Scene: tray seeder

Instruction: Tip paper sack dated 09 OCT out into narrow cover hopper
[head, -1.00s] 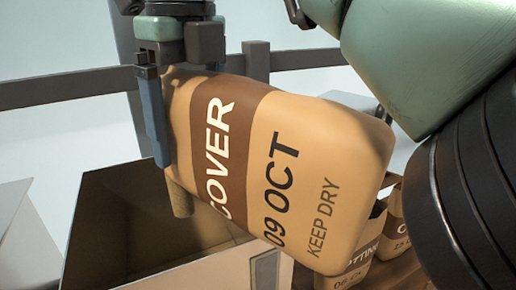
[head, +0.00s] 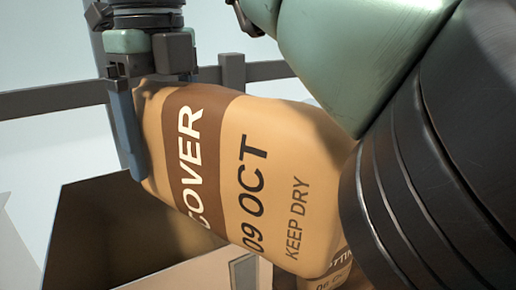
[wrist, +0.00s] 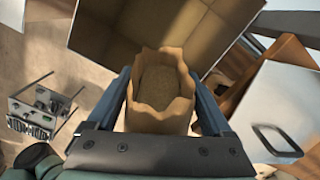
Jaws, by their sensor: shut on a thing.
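The paper sack (head: 225,165), tan with a brown band reading COVER and the date 09 OCT, lies tipped on its side in the head view, its mouth end to the left. My gripper (wrist: 160,82) is shut on it near the mouth. One blue finger shows in the head view; both flank the sack in the wrist view. The sack's open mouth (wrist: 158,62) shows brown fill inside. An open-topped hopper (head: 80,235) with a dark brown inside is below and left of the mouth; it also shows in the wrist view (wrist: 120,30). No falling fill is clearly visible.
Another paper sack (head: 335,278) stands below the held one, mostly hidden. A grey rail (head: 50,97) runs behind. In the wrist view, a grey lid-like panel with a handle (wrist: 285,105) is at right and a small metal device (wrist: 40,105) at left.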

